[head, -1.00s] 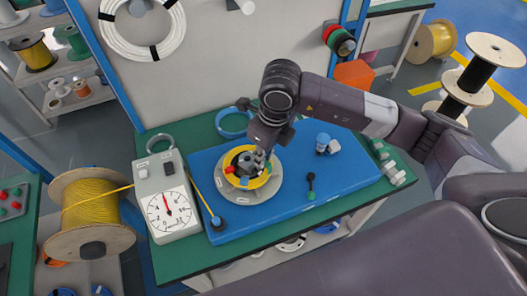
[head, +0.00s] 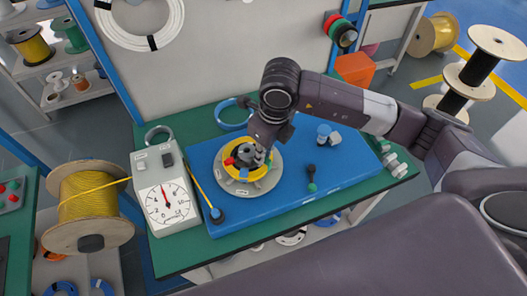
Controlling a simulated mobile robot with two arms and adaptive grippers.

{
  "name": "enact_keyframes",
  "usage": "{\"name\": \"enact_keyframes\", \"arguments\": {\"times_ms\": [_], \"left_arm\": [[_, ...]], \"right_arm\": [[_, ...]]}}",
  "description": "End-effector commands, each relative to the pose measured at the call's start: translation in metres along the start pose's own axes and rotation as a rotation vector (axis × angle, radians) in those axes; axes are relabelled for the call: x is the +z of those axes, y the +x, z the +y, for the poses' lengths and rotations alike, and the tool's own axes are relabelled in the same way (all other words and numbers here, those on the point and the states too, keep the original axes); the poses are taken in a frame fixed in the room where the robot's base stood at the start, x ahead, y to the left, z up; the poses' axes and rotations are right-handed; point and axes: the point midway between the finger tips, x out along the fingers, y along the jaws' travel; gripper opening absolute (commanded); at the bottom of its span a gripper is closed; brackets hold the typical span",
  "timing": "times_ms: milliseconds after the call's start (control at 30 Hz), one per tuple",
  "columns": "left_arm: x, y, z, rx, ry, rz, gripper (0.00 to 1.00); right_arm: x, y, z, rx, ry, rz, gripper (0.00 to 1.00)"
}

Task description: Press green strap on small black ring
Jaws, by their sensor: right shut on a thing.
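My right gripper (head: 262,157) reaches down over the round grey plate (head: 272,187) and is shut at the right inner side of the yellow coil (head: 233,173). What it grips is too small and too covered to make out. A dark hub (head: 245,153) stands inside the coil. A red strap (head: 229,161) and a blue strap (head: 244,173) show on the coil. I cannot make out a green strap or a small black ring there. My left gripper is not in view.
The blue board (head: 345,170) lies on the green bench (head: 190,258). A dial box (head: 167,192) stands left, with a yellow cable running past it from a spool (head: 88,208). Blue-grey parts (head: 327,137) stand right of the gripper. The board's right part is mostly clear.

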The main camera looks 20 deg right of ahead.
Motion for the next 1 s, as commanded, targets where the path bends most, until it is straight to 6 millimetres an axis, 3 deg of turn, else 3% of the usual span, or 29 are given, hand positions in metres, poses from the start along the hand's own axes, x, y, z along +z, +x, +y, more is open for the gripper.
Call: {"name": "enact_keyframes", "arguments": {"times_ms": [600,1000], "left_arm": [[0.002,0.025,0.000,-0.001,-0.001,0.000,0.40],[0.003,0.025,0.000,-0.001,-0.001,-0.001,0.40]], "right_arm": [[-0.004,0.026,0.000,0.000,0.000,0.000,0.00],[-0.004,0.026,0.000,0.000,0.000,0.000,0.00]]}}
